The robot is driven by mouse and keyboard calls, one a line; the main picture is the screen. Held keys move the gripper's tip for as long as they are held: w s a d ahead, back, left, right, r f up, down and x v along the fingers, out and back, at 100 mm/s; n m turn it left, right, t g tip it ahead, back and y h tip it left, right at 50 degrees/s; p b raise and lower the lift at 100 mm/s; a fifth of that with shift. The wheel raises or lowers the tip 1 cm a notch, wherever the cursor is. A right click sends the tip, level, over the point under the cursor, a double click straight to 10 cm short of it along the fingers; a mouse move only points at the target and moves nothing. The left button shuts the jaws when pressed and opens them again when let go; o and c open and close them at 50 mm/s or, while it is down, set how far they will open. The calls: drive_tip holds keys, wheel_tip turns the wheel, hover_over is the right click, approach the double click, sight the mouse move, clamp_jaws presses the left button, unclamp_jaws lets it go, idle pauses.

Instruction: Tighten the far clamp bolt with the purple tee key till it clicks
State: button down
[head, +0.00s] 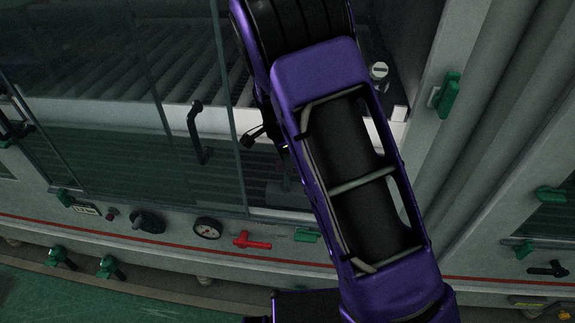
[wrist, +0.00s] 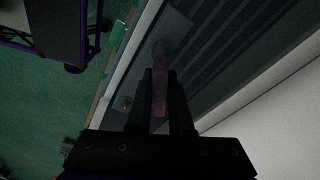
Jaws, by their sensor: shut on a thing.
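In the wrist view my gripper (wrist: 159,76) is shut on the purple tee key (wrist: 159,92), which shows as a dim pinkish-purple bar between the two dark fingers. The key's far end reaches toward a rounded grey shape on a grey plate; whether it sits on a bolt there I cannot tell. A small round bolt-like head (wrist: 125,102) shows left of the fingers, but I cannot tell which bolt it is. In the head view my purple arm covers most of the work area, and a dim purple piece of the key (head: 285,181) shows beside it, behind the glass.
Glass doors with a dark handle (head: 198,132) stand left of my arm. A gauge (head: 207,229), a red lever (head: 251,240) and green valves (head: 107,267) line the front panel.

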drive_tip(key=shift+r+p, duration=1.2)
drive_tip(key=shift+r, duration=0.15)
idle(1.7)
drive_tip(key=shift+r+p, duration=1.6)
drive_tip(key=shift+r, duration=0.8)
